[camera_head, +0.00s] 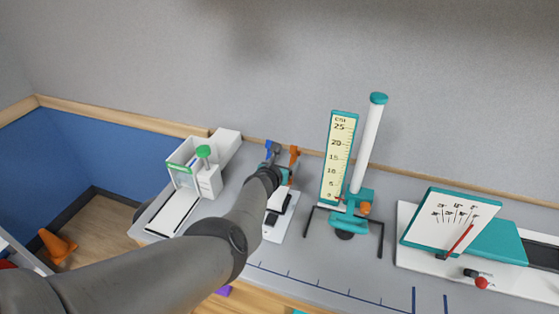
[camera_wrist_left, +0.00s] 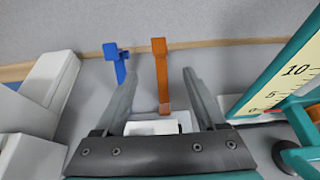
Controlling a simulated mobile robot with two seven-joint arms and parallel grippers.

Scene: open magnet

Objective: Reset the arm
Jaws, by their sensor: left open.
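My left arm (camera_head: 150,270) reaches from the lower left across to the bench. Its gripper (camera_head: 278,168) is over a small device with a white base (camera_head: 277,231). In the wrist view the left gripper (camera_wrist_left: 160,75) is open, its two fingers apart. An upright orange lever (camera_wrist_left: 161,70) shows between the fingers, and a blue lever (camera_wrist_left: 116,62) stands to the left, partly behind the left finger. A white block (camera_wrist_left: 152,127) shows low between the fingers. I cannot tell whether the fingers touch anything. My right gripper is not in view.
A white device with a green knob (camera_head: 203,151) stands to the left. A teal gauge (camera_head: 338,155) and a tall white cylinder (camera_head: 368,140) stand right of the gripper. A tilted dial panel (camera_head: 450,222) is at far right. The front bench surface (camera_head: 330,275) is mostly clear.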

